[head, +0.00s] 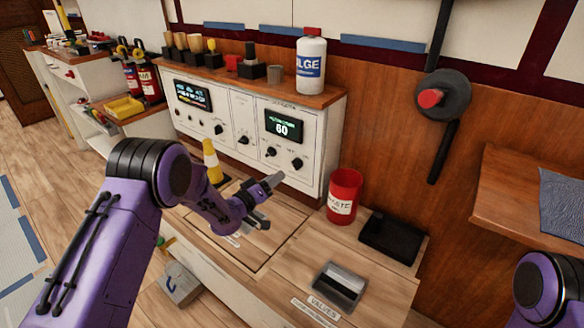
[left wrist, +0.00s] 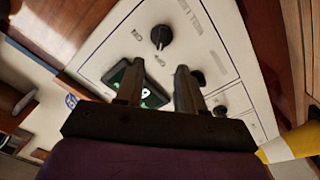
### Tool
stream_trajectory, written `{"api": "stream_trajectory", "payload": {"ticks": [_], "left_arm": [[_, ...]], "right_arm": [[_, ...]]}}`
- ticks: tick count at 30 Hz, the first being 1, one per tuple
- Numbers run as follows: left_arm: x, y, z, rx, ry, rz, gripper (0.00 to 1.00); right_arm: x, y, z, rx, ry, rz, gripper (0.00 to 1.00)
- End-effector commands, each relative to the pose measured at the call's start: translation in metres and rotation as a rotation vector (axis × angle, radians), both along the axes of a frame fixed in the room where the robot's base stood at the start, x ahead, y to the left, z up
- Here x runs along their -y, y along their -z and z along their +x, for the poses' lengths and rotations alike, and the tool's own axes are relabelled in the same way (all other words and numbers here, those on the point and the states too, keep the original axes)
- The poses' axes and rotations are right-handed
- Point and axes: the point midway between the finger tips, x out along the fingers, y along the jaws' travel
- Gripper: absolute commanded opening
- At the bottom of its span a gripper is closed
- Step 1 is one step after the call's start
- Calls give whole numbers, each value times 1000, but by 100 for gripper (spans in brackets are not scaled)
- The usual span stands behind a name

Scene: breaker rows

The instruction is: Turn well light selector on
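A white control panel (head: 310,160) stands at the back of the bench, with two lit displays and several black knobs. My right gripper is out of view.
A yellow-and-white cone (head: 212,161) stands just left of my left gripper. A red waste bin (head: 343,196), a black tray (head: 392,237) and a grey valves tray (head: 340,286) are to the right. A white bottle (head: 311,62) stands on the panel's top.

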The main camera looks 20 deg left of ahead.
Motion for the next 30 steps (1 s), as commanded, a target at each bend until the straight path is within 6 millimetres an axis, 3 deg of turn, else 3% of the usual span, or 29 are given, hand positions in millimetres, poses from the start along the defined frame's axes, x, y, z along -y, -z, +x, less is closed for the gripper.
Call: {"api": "stream_trajectory", "payload": {"ticks": [6, 10, 15, 22, 25, 26, 30], "left_arm": [[18, 3, 48, 1, 0, 2, 38], [25, 3, 68, 0, -1, 1, 38], [30, 2, 79, -4, -1, 0, 38], [30, 1, 80, -4, -1, -1, 38], [30, 1, 80, -4, -1, 0, 6], [30, 1, 80, -4, -1, 0, 0], [30, 1, 80, -4, -1, 0, 0]], "right_arm": [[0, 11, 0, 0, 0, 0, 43], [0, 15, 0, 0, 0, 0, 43], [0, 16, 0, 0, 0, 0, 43], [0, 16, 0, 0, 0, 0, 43], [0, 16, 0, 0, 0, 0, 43], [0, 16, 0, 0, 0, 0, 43], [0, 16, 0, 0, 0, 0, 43]]}}
